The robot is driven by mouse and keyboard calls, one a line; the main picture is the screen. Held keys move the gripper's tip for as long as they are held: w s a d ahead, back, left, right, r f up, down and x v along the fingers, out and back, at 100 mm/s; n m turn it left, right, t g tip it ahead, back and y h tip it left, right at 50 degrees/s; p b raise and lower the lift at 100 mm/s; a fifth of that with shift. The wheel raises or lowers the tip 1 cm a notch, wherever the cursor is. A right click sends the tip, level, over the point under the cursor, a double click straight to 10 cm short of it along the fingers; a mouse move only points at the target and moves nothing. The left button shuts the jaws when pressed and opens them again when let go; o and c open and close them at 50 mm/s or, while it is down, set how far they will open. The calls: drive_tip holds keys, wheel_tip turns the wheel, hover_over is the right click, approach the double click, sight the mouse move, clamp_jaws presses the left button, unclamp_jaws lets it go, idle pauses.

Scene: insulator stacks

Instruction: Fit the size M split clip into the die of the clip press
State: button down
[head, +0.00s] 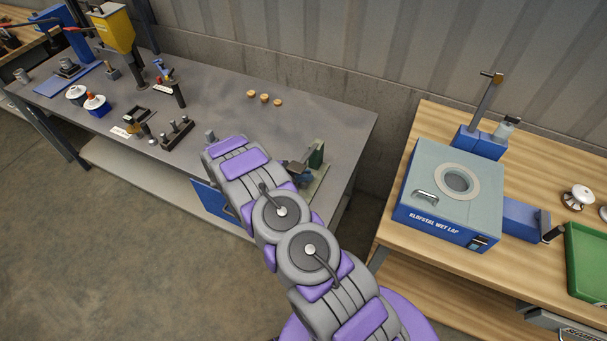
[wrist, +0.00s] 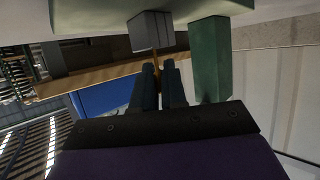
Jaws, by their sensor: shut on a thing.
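The clip press is green and stands near the right front corner of the grey bench, its upright (head: 316,155) showing past my arm in the head view. In the wrist view its green post (wrist: 210,70) is to the right, with a grey block (wrist: 152,31) just beyond my fingertips. My gripper (wrist: 165,68) is shut on a thin orange-brown piece, the split clip (wrist: 156,58), of which only a sliver shows. The clip is just below the grey block in the picture; I cannot tell whether they touch. Its size mark and the die are not readable. In the head view my gripper is mostly hidden.
Three small tan discs (head: 264,97) lie on the grey bench (head: 330,115). A dark rack (head: 177,133) and other tools stand to the left. A wooden bench with a blue-grey lapping machine (head: 450,195) stands right, across a gap. The bench around the discs is clear.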

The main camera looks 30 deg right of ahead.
drive_tip(key=shift+f, duration=0.6)
drive_tip(key=c, duration=1.1)
unclamp_jaws()
drive_tip(key=p+v, duration=0.1)
drive_tip(key=v, duration=1.6)
drive_tip(key=shift+a, duration=0.2)
drive_tip(key=shift+w+r, duration=0.1)
drive_tip(key=shift+w, duration=0.1)
